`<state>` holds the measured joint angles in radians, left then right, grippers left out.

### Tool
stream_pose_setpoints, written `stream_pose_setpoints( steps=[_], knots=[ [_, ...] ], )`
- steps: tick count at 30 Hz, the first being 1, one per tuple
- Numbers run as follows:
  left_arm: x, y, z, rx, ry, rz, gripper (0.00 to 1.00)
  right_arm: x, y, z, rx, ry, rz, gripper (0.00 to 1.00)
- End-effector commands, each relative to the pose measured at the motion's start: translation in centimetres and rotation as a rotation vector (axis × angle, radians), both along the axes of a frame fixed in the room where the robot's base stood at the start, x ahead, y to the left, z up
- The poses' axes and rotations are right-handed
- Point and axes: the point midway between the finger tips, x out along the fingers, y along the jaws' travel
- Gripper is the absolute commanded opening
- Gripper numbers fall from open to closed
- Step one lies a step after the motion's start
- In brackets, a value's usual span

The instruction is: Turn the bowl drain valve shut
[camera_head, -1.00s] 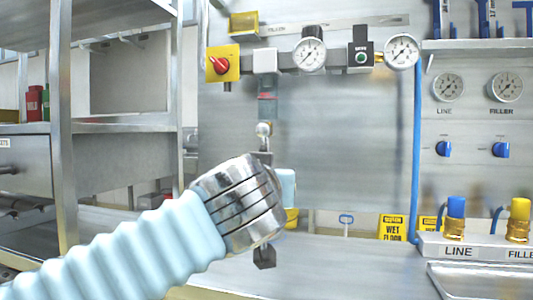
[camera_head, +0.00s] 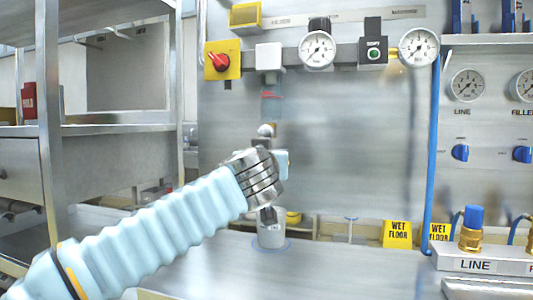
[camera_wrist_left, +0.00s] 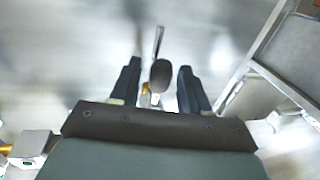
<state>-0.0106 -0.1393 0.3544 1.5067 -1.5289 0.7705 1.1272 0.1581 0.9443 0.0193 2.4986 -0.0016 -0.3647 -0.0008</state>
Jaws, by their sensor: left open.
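The clear filter bowl (camera_head: 270,103) with a red band hangs under a white block on the back panel. Below it is a small round metal fitting (camera_head: 265,130); my left wrist hides what is lower. In the left wrist view, a dark rounded handle (camera_wrist_left: 160,78) with a thin silver rod above it and a brass part below appears between my left gripper's fingers (camera_wrist_left: 158,66). The fingers are open, with a gap on each side of the handle. I cannot tell the valve's turn position. My right gripper is not in view.
A grey cylinder (camera_head: 272,238) stands on the bench below my left wrist. A red rotary switch (camera_head: 221,61) and gauges (camera_head: 317,48) line the panel top. A blue hose (camera_head: 432,150) runs down its right side. Yellow wet-floor signs (camera_head: 397,233) stand behind the bench.

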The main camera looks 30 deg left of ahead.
Motion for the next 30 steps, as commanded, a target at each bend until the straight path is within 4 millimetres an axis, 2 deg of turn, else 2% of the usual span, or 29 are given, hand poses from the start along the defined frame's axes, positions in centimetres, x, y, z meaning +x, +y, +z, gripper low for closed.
stream_pose_setpoints(
  steps=[4,11,21,30],
  knots=[
    [0.75,0.31,0.0,0.0,0.0,-0.001,0.46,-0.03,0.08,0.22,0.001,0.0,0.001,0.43],
    [0.8,0.35,-0.04,0.0,0.0,-0.001,0.46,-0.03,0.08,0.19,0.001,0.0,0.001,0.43],
    [0.77,0.34,-0.04,0.0,0.0,-0.001,0.0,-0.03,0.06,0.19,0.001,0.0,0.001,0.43],
    [0.76,0.44,-0.06,-0.005,-0.001,0.0,0.0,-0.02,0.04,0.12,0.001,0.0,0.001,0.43]
  ],
)
